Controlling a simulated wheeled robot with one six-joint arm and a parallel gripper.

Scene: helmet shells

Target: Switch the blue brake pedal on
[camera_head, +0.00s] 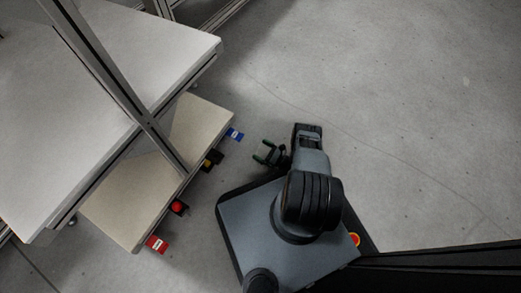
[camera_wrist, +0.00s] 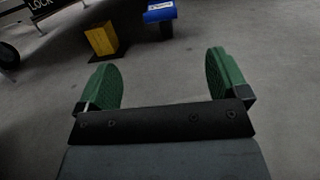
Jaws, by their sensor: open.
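The blue brake pedal (camera_head: 235,134) juts out from the far end of the low beige shelf in the head view. It also shows at the top of the wrist view (camera_wrist: 160,12), ahead of and above my fingers. My gripper (camera_head: 263,153) is just to the right of the pedal and a little lower in the head view, with clear floor between them. In the wrist view the green fingers of my gripper (camera_wrist: 165,82) are spread apart with nothing between them. Whether the pedal is switched on or off I cannot tell.
A yellow block (camera_wrist: 102,38) on a black base stands left of the blue pedal. A red button (camera_head: 177,206) and a red pedal (camera_head: 157,244) are further along the beige shelf (camera_head: 128,205). A white table (camera_head: 120,50) stands above the shelf. Open floor lies to the right.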

